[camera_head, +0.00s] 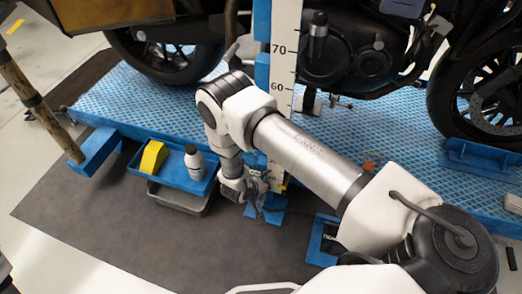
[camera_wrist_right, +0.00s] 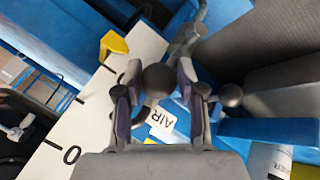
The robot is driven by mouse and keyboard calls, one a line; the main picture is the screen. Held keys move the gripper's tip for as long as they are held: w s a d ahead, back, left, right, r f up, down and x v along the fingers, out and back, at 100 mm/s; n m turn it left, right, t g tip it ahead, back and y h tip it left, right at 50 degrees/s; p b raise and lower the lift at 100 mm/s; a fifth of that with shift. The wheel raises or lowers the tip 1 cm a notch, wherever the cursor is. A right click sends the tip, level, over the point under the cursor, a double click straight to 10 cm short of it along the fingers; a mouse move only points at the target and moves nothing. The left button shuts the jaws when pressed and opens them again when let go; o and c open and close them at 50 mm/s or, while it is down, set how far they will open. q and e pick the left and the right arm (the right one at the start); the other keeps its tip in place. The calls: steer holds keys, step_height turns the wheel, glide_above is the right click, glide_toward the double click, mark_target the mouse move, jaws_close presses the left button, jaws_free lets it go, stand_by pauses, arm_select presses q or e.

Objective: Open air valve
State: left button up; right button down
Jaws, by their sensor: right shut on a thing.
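My right gripper (camera_head: 250,188) is low at the foot of the white measuring post (camera_head: 283,60) in the head view. In the right wrist view my right gripper (camera_wrist_right: 158,95) has its fingers on both sides of a dark ball knob (camera_wrist_right: 158,79) and is shut on it. A white label reading AIR (camera_wrist_right: 163,121) shows just beyond the fingers. A second dark ball knob (camera_wrist_right: 231,95) is outside the fingers to the right. The valve body is largely hidden by my gripper. My left gripper is not in view.
A motorcycle (camera_head: 345,45) stands on the blue textured platform (camera_head: 135,98). A yellow piece (camera_wrist_right: 113,44) is near the fingers. The dark mat (camera_head: 120,225) is clear in front.

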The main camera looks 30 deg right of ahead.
steer(key=shift+d, duration=0.15)
steer(key=c, duration=0.7)
jaws_free()
steer(key=shift+c, duration=0.2)
steer(key=shift+a+r, duration=0.25)
steer(key=shift+r, duration=0.05)
steer(key=v, duration=1.1)
steer(key=shift+s, duration=0.15)
